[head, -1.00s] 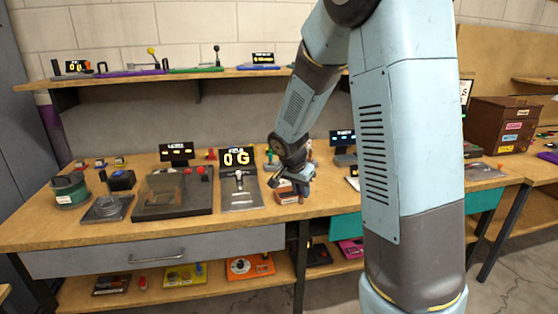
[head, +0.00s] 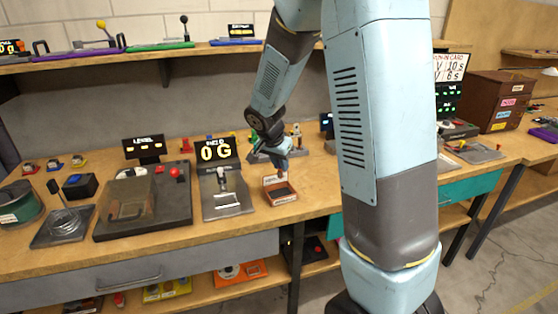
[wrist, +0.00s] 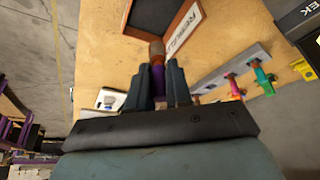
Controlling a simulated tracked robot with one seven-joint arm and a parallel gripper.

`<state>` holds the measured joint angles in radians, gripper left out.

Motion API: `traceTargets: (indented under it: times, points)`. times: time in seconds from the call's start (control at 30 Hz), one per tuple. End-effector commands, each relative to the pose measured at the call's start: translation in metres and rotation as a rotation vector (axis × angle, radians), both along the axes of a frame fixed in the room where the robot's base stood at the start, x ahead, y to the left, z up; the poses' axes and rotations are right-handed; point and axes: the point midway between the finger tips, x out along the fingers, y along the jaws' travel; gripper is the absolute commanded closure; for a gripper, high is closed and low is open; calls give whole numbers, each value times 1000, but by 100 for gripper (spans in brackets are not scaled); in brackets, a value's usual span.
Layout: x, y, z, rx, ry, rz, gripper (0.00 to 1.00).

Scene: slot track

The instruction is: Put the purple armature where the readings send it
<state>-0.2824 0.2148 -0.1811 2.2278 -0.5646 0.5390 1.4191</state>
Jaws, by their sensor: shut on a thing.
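In the wrist view my gripper (wrist: 160,88) is shut on the purple armature (wrist: 157,78). Its purple body sits between the two fingers, and its copper-brown end (wrist: 157,50) points toward a small wooden tray with a dark floor. In the head view my gripper (head: 282,166) is just above and behind that tray (head: 280,200), which stands on the bench. The armature is too small to make out clearly there. A meter (head: 217,150) left of the tray reads "0 G". A display marked "LEVEL" (head: 144,148) shows yellow dashes.
A drawer cabinet (head: 500,100) and a card with times (head: 450,67) stand at right. Bare bench (head: 318,180) lies right of the tray.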

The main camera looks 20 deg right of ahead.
Motion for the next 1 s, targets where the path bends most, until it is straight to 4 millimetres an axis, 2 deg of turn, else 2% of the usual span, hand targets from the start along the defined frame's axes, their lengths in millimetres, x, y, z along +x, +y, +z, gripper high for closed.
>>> traceTargets:
  times: [1.0]
  points:
    - [0,0,-70,0,2,1,100]
